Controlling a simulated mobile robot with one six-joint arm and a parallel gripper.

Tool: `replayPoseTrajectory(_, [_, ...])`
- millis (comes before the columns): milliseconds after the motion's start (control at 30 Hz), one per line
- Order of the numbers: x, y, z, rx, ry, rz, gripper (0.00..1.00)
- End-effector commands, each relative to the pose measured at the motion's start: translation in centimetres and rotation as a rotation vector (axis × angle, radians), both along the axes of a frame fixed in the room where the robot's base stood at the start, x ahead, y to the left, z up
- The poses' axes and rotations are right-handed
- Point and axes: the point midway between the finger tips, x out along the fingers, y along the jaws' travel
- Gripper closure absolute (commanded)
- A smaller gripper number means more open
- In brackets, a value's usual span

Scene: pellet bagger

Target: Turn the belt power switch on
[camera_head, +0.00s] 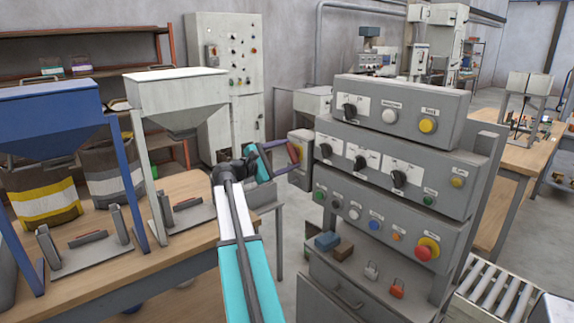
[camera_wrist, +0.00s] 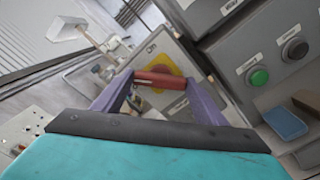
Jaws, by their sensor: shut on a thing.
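The belt power switch is a red handle on a yellow plate, on the front of a small grey box (camera_head: 302,150) at the left side of the control console. In the wrist view the red handle (camera_wrist: 160,79) lies across the yellow plate (camera_wrist: 168,71). My gripper (camera_head: 291,150) reaches the switch from the left; in the wrist view its two purple fingers (camera_wrist: 160,82) are shut on the red handle, one at each end. The handle's far side and part of the plate are hidden by the fingers.
The grey console (camera_head: 395,150) with several knobs and buttons stands right of the switch. A blue block (camera_head: 327,241) and a brown block (camera_head: 344,250) lie on its ledge. A wooden table (camera_head: 190,187) with hoppers stands left of my arm.

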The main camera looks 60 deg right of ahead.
Motion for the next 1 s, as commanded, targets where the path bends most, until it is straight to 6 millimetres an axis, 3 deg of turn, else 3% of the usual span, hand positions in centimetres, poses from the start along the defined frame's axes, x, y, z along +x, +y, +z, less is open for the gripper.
replayPoseTrajectory(600, [-0.06,-0.03,-0.42,-0.171,-0.511,-0.002,0.57])
replayPoseTrajectory(1000, [-0.06,0.0,-0.17,-0.218,-0.659,-0.002,0.57])
